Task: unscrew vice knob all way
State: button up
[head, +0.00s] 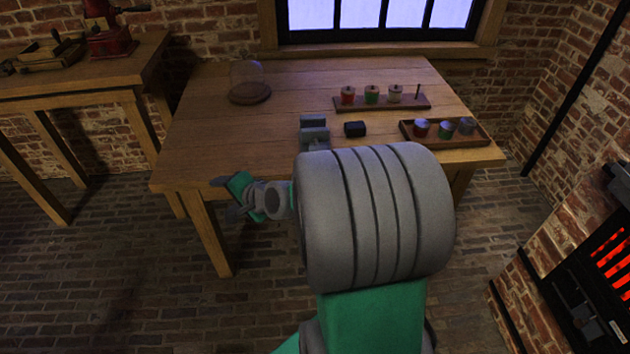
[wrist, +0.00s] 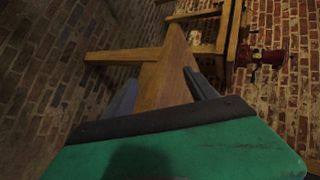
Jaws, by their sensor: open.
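A small grey vice (head: 314,128) stands at the front part of the wooden table (head: 215,140). Its two jaws show, with a gap between them. Its lower front is hidden behind my arm, and I cannot make out its knob in either view. My gripper (head: 228,198) is at the table's front edge, left of the vice and pointing left, away from it. In the wrist view my gripper (wrist: 162,90) is open, with nothing between its two fingers and a wooden edge beyond them.
On the table are a glass jar on a round wooden base (head: 250,93), a black block (head: 355,129), a rack of coloured jars (head: 425,103) and a tray of lidded jars (head: 480,141). A side table (head: 120,75) bears a red device (head: 108,40). A glowing stove (head: 590,290) is at right.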

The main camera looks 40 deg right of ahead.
jog(key=s+d+f+m+t+h+b, duration=0.2)
jog(key=s+d+f+m+h+b, duration=0.3)
jog(key=d+m, duration=0.75)
jog(key=s+d+f+m+t+h, duration=0.2)
jog(key=d+m+h, duration=0.6)
jog(key=d+m, duration=0.45)
jog(key=p+x, duration=0.3)
jog(key=x, duration=0.4)
jog(key=shift+d+f, duration=0.1)
jog(key=shift+f, duration=0.1)
jog(key=shift+c, duration=0.5)
jog(key=c, duration=1.3)
